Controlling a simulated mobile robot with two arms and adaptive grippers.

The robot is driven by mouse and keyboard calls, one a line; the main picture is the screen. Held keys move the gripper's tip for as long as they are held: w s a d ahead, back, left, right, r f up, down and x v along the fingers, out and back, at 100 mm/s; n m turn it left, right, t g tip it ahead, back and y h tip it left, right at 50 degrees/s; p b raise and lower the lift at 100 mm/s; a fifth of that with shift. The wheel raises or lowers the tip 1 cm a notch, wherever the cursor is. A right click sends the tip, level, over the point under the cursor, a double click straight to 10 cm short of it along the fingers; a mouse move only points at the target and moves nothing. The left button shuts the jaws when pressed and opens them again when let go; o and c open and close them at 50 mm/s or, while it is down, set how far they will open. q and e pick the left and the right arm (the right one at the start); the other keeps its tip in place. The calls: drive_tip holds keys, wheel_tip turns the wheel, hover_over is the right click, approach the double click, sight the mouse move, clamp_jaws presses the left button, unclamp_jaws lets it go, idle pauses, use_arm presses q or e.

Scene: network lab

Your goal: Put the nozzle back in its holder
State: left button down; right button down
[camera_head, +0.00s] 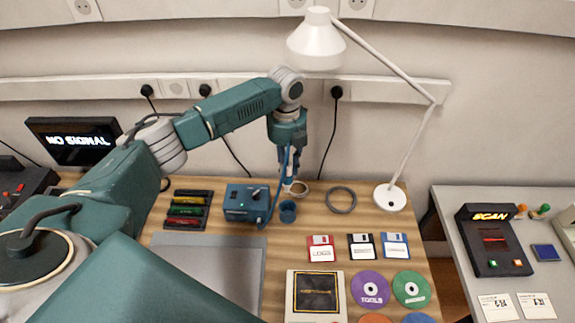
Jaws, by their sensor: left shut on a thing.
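My left gripper (290,172) points down above the back of the wooden desk, shut on the nozzle, a slim blue piece largely hidden by the fingers. A blue hose (276,192) runs from near the gripper down to the blue station box (244,201), which has a knob and a green light. A small round blue cup (288,211), seemingly the holder, stands on the desk right of the box. The gripper is above and slightly behind the cup in this view, apart from it. A pale ring shape shows just below the fingers. My right gripper is out of view.
A white lamp (391,196) stands to the right, its head above my arm. A grey ring (341,199) lies right of the cup. Floppy disks (321,248), colored discs (370,289), a grey mat (208,262) and a rack of colored pieces (187,210) occupy the desk.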

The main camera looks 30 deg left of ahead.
sight(287, 185)
use_arm(q)
drive_tip(key=shift+f+b, duration=0.7)
drive_tip(key=shift+f, duration=0.25)
wheel_tip(287, 185, down, 3)
drive_tip(key=b, duration=0.3)
drive_tip(key=shift+f, duration=0.2)
drive_tip(key=shift+f+b, duration=0.4)
drive_tip(key=shift+f, duration=0.85)
drive_tip(key=shift+d, duration=0.1)
drive_tip(key=shift+p, duration=0.6)
drive_tip(key=shift+f, duration=0.2)
